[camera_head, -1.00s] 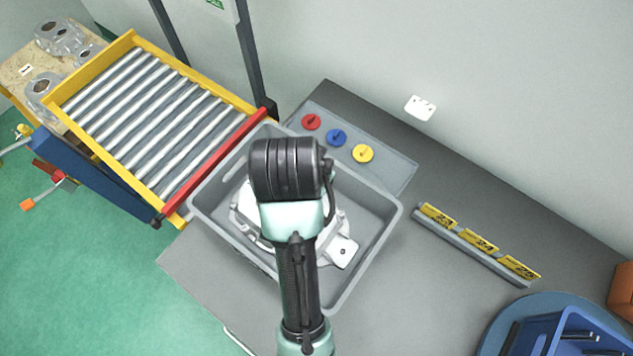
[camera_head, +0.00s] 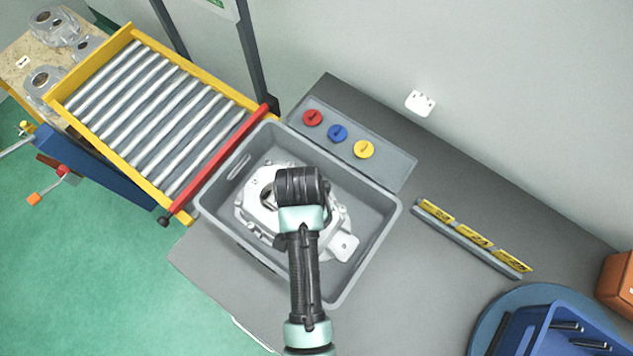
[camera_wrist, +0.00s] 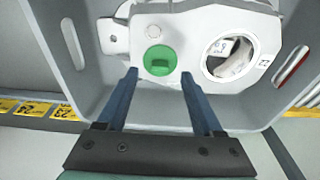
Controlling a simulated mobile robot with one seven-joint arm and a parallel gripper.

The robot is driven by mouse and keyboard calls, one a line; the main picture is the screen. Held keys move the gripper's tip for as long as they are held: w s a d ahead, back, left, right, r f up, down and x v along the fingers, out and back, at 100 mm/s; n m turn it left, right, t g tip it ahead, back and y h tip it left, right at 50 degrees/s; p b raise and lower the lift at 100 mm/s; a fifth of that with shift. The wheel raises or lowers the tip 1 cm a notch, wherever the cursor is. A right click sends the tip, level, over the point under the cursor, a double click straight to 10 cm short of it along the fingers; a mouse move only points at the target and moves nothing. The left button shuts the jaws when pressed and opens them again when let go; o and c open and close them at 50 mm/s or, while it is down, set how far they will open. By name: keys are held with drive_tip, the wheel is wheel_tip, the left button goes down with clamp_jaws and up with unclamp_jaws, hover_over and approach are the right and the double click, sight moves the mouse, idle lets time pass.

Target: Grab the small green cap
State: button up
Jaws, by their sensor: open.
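The small green cap (camera_wrist: 160,60) shows in the wrist view, seated on the white-grey casting (camera_wrist: 205,20), beside the casting's large round opening. The casting lies in a grey bin and also shows in the head view (camera_head: 262,205); there the cap is hidden behind my arm. My gripper (camera_wrist: 160,72) is open, with its two blue fingers pointing toward the cap. The cap appears between the fingertip lines, and nothing is held. I cannot tell how far the fingertips stand above the cap.
The grey bin (camera_head: 377,250) has raised walls around the casting. Behind it, a tray (camera_head: 395,175) holds red (camera_head: 312,118), blue (camera_head: 337,133) and yellow (camera_head: 363,149) caps. A roller conveyor (camera_head: 150,110) is at left; a label rail (camera_head: 470,240) and blue crate (camera_head: 560,330) are at right.

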drive_tip(key=shift+w+d+f, duration=0.15)
drive_tip(key=shift+f, duration=1.45)
clamp_jaws()
